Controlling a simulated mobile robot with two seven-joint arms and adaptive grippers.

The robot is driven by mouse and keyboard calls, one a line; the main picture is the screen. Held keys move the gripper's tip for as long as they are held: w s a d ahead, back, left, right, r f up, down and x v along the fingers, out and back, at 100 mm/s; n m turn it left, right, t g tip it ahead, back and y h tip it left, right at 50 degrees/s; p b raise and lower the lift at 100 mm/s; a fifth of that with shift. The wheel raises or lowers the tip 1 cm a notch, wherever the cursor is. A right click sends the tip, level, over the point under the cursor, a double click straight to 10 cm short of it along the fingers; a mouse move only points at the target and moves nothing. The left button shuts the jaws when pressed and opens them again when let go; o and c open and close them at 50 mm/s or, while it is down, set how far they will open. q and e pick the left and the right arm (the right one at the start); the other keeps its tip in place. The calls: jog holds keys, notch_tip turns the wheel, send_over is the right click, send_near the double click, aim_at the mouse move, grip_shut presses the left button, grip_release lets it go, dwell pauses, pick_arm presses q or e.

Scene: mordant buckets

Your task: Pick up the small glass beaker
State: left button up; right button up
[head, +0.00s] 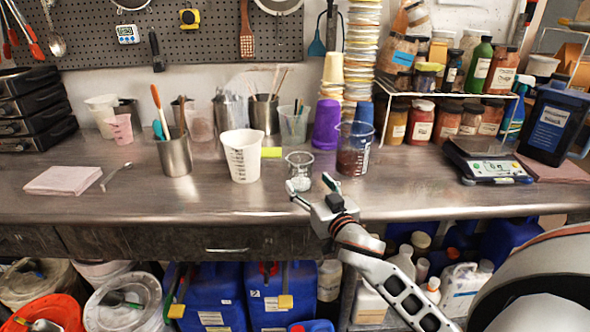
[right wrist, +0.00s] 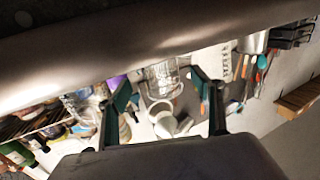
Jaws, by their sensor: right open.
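The small glass beaker (head: 299,168) stands upright on the metal bench, near its front, and looks clear and empty. My right gripper (head: 309,185) is at the bench's front edge, just in front of the beaker. Its fingers are spread, one towards each side of the beaker, with nothing held. In the right wrist view, a clear glass vessel (right wrist: 160,75), likely this beaker, shows between and beyond the two open fingertips (right wrist: 161,85). I cannot tell whether either finger touches it. My left gripper is not in view.
A white measuring pitcher (head: 243,160) stands left of the beaker, and a larger beaker with dark red contents (head: 353,150) stands close on the right. A steel cup with tools (head: 175,155) is farther left. Cups (head: 326,125) stand behind. The bench front at left is mostly clear.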

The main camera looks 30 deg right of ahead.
aim_at(305, 180)
jog(key=shift+w+d+r, duration=0.1)
jog(key=shift+w+d, duration=0.05)
jog(key=shift+w, duration=0.55)
jog(key=shift+w+d, duration=0.1)
jog(key=shift+w, duration=0.25)
jog(key=x, duration=0.4)
jog(key=shift+w+f+b, duration=0.1)
jog(key=shift+f+b, duration=0.25)
jog(key=shift+b, duration=0.05)
jog(key=shift+w+d, duration=0.1)
jog(key=shift+w, duration=0.25)
jog(key=c, duration=1.1)
jog(key=shift+c, duration=0.8)
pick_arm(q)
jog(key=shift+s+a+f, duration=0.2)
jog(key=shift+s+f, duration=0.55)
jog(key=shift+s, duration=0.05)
pick_arm(e)
jog(key=shift+r, duration=0.1)
